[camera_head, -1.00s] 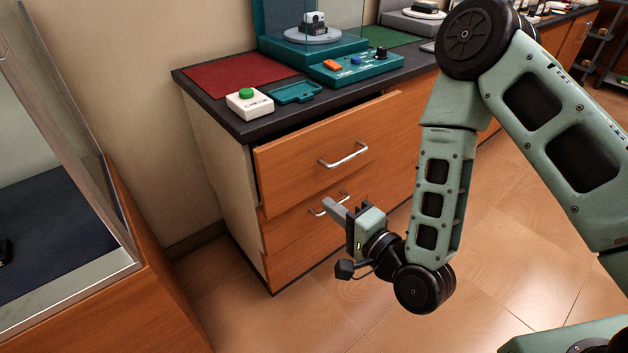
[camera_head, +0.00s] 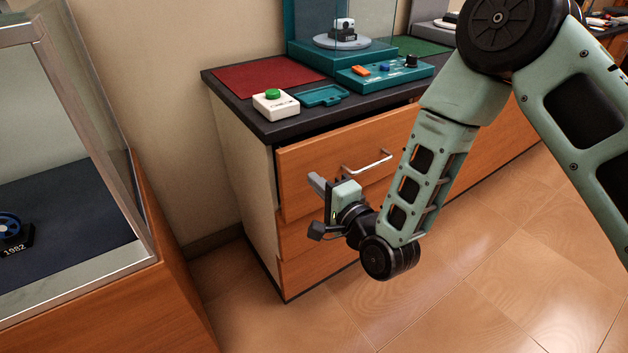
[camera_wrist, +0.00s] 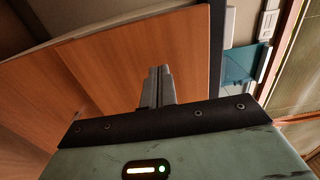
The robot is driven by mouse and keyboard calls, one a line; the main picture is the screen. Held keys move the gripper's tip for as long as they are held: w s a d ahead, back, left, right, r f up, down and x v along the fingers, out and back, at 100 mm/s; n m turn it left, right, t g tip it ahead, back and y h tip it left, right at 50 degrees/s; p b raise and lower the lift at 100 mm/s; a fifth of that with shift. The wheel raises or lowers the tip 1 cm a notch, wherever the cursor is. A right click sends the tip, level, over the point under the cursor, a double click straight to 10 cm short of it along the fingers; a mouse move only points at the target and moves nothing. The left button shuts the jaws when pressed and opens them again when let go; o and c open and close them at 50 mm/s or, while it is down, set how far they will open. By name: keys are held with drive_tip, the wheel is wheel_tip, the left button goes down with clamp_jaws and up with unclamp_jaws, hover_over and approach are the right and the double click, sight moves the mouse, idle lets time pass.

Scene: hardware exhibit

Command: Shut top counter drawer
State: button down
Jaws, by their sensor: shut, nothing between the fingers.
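The top counter drawer (camera_head: 300,160) is a wooden front with a silver bar handle (camera_head: 366,163). It stands out a little from the counter, with a dark gap under the countertop. My gripper (camera_head: 315,183) is in front of the drawer's left part, left of and a bit below the handle. Its fingers are together and empty, pointing at the drawer front. In the wrist view the shut fingers (camera_wrist: 157,82) lie over the wooden drawer front (camera_wrist: 125,60). I cannot tell whether the tips touch it. My gripper and forearm hide part of the lower drawer (camera_head: 305,275).
The dark countertop (camera_head: 300,128) holds a white box with a green button (camera_head: 275,103), a teal tray (camera_head: 320,96), a red mat (camera_head: 265,75) and a teal control panel (camera_head: 385,73). A glass display case (camera_head: 130,235) stands at left. The tiled floor (camera_head: 460,280) is clear.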

sight(306, 172)
drive_tip(key=shift+x, duration=0.75)
drive_tip(key=b+x, duration=0.1)
drive_tip(key=x, duration=0.3)
drive_tip(key=shift+w, duration=0.15)
drive_tip(key=shift+w+a+r, duration=0.15)
drive_tip(key=shift+w+a, duration=0.05)
drive_tip(key=shift+w, duration=0.05)
drive_tip(key=shift+s, duration=0.1)
